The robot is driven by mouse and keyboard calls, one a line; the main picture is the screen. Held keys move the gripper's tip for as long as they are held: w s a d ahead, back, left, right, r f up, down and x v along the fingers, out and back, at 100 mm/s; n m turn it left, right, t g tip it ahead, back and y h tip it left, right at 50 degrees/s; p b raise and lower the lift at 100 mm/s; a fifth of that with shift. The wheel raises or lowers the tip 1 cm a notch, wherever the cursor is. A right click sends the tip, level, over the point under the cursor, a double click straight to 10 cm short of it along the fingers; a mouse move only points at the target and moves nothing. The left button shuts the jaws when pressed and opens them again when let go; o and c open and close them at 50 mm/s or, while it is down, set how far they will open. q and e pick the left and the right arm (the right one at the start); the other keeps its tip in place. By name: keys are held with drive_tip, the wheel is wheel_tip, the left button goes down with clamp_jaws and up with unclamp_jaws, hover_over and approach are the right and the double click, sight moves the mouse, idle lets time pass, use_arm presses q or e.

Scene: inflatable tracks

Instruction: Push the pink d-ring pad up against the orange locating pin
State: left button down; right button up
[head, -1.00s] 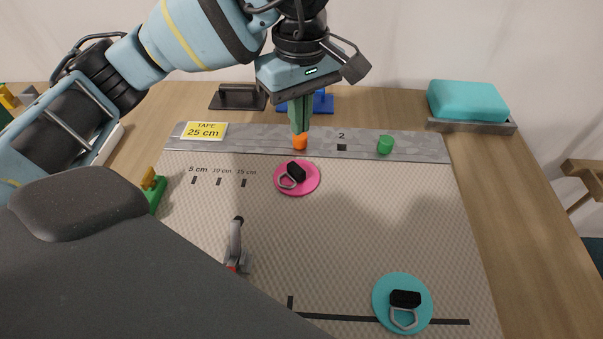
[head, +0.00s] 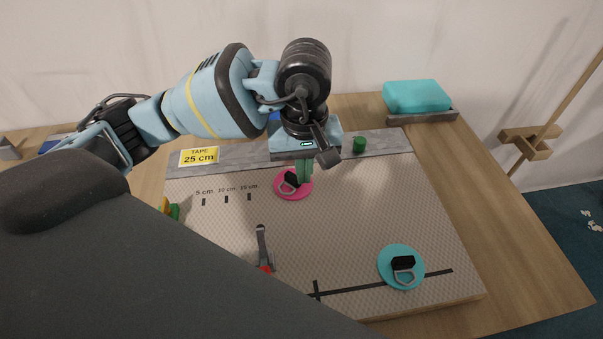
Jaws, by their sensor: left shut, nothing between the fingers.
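The pink d-ring pad (head: 281,194) is a round disc with a black block and metal ring, lying on the patterned board near the grey strip. My left gripper (head: 304,181) is shut and points down at the pad's right side, its fingertips overlapping the pad in the head view. I cannot tell whether they touch it. The orange locating pin is hidden behind my left gripper and wrist. My right gripper is not in view.
A teal d-ring pad (head: 385,267) lies at the board's lower right. A green pin (head: 359,145) stands on the grey strip (head: 391,141). A grey-handled tool (head: 262,245) lies mid-board. A teal block (head: 416,96) sits at the back right. The board's right half is mostly clear.

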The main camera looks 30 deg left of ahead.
sight(300, 194)
use_arm(q)
wheel_tip(300, 194, down, 9)
drive_tip(key=shift+s+f, duration=0.1)
drive_tip(key=w+a, duration=0.2)
drive_tip(key=shift+w+p, duration=0.3)
drive_tip(key=shift+p, duration=0.05)
drive_tip(key=shift+w+a, duration=0.25)
drive_tip(key=shift+w, duration=0.05)
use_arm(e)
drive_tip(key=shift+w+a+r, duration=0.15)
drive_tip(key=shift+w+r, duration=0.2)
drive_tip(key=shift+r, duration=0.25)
